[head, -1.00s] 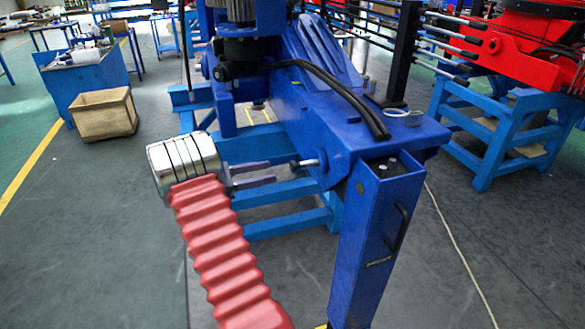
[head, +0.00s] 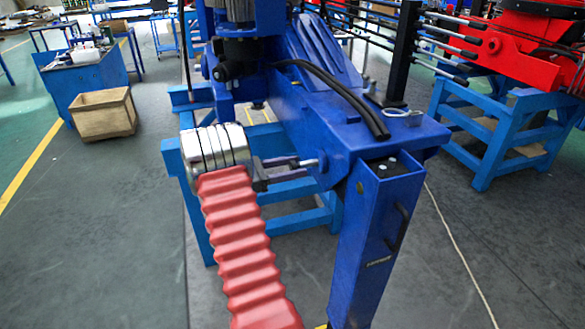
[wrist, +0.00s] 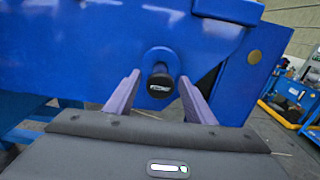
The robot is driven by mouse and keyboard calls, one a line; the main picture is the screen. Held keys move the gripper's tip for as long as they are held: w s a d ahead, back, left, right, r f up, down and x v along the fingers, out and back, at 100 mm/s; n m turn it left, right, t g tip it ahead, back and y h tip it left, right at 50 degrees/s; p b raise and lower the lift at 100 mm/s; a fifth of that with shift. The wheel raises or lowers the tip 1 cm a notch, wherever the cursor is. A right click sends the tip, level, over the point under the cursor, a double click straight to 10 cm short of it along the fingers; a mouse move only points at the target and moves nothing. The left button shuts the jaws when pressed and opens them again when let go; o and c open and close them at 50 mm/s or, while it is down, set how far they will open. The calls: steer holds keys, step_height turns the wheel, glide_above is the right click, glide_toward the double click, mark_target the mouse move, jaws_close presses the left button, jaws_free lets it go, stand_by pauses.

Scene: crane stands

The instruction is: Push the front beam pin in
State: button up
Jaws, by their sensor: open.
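The front beam pin (head: 308,164) is a silver rod that sticks out of the side of the blue beam (head: 345,128). In the wrist view the pin (wrist: 160,85) faces me with a dark round end, in a round collar on the blue face. My gripper (head: 297,168) is open, its purple fingers reaching towards the beam beside the pin. In the wrist view my gripper (wrist: 160,77) has one finger on each side of the pin, with gaps and nothing held. I cannot tell how near the fingertips are to the beam face.
A blue upright leg (head: 375,245) with a black handle stands right of the pin. Blue stand rails (head: 290,190) run below my gripper. A wooden crate (head: 104,115) sits at the left.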

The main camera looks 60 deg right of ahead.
steer(key=shift+c, duration=0.4)
jaws_close()
